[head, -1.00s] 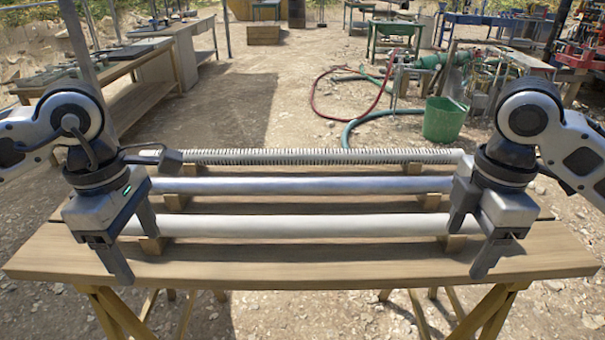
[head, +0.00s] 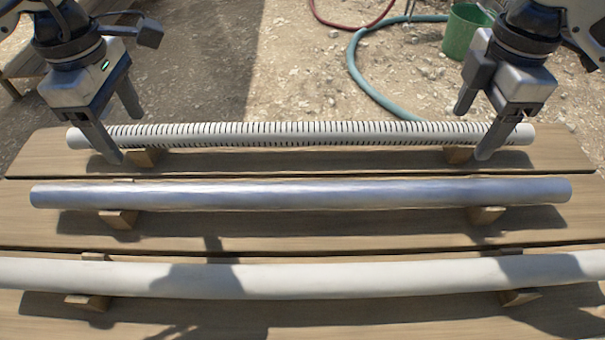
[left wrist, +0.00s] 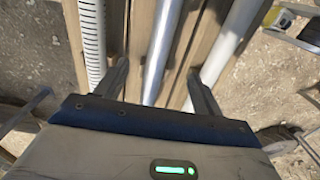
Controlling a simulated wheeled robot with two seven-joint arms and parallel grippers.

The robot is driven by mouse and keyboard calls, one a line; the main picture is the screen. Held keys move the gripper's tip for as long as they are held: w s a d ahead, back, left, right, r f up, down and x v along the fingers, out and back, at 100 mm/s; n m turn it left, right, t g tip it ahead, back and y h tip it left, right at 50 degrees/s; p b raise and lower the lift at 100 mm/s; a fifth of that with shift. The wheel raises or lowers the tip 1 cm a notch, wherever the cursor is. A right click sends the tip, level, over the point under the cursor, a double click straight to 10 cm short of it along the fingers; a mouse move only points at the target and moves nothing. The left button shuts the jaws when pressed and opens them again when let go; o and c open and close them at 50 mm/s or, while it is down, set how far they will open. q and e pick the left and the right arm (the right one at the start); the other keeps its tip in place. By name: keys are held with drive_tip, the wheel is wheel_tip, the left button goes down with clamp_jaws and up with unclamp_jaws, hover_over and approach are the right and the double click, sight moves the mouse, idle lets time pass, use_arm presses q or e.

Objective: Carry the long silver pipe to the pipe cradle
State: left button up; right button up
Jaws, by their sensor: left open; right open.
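The long silver pipe (head: 300,194) lies across the wooden bench on small wooden blocks, between a slotted white pipe and a plain white pipe. My left gripper (head: 130,139) is open and empty, raised above the bench. In the left wrist view the silver pipe (left wrist: 160,50) runs between the two spread fingers of the left gripper (left wrist: 160,88), apparently without contact. My right gripper (head: 473,133) is open and empty, above the right part of the bench. In the head view both grippers overlap the slotted pipe's ends. I cannot make out a pipe cradle in these frames.
The slotted white pipe (head: 300,133) lies behind the silver pipe, and the plain white pipe (head: 330,278) lies in front. Wooden blocks (head: 119,219) support them. A green bucket (head: 466,32) and a teal hose (head: 365,75) are on the ground beyond the bench (head: 250,232).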

sight(160, 189)
use_arm(q)
wheel_tip(160, 189, down, 16)
drive_tip(key=shift+s+r, duration=0.1)
drive_tip(key=shift+s, duration=0.05)
use_arm(e)
wheel_tip(160, 189, down, 16)
drive_tip(key=shift+s, duration=0.15)
use_arm(q)
drive_tip(key=c, duration=1.5)
use_arm(e)
drive_tip(key=c, duration=1.5)
drive_tip(key=shift+r, duration=0.1)
